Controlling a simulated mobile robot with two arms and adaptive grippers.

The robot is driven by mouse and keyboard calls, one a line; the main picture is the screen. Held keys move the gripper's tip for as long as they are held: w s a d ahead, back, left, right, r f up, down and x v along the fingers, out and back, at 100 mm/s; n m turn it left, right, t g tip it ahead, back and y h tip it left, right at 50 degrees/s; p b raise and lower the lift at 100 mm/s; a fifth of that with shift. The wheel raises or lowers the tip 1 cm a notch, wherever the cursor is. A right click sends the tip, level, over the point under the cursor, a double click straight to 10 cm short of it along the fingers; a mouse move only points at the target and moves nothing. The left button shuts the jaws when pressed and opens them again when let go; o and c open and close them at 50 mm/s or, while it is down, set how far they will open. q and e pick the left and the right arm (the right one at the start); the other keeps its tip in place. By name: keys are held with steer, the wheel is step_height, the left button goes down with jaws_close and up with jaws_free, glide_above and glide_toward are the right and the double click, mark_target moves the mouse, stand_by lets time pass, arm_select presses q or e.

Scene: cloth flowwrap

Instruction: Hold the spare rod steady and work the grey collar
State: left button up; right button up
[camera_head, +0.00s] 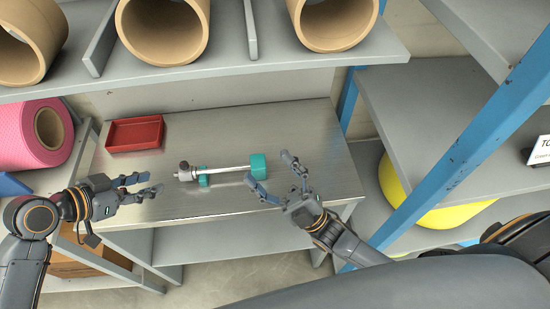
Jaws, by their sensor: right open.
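The spare rod (226,170) is thin and pale and lies level above the metal bench. Teal supports stand at its right end (259,163) and near its left end (204,179). The grey collar (185,173) is at the rod's left end, with a small dark knob on top. My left gripper (154,184) is left of the collar, its fingers apart and empty, pointing right towards it. My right gripper (269,169) is open, its fingers spread near the right teal support. I cannot tell whether it touches the support.
A red tray (135,134) sits at the bench's back left. The bench top (240,208) is clear in front of the rod. A shelf (250,66) with large brown tubes overhangs the back. A blue post (440,170) stands right, and a pink roll (35,134) lies left.

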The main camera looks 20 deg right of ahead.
steer(key=w+a+r+n+g+y, duration=0.1)
steer(key=w+a+r+n+g, duration=0.15)
steer(key=w, duration=0.45)
steer(key=w+a+r+n+g+y, duration=0.1)
steer(key=w+a+r+n, duration=0.25)
steer(key=w, duration=0.35)
steer(key=n+g+h, duration=0.3)
steer(key=n+g, duration=1)
steer(key=n, duration=1.3)
glide_toward(246, 166)
steer(key=a, duration=0.2)
steer(key=a+r, duration=0.1)
steer(key=shift+w+r, duration=0.15)
steer(key=shift+w, duration=0.2)
steer(key=shift+a, duration=0.1)
steer(key=a, duration=0.4)
steer(key=w+a, duration=0.1)
steer(key=a, duration=0.1)
steer(key=shift+w+a, duration=0.1)
steer(key=shift+a, duration=0.3)
jaws_close()
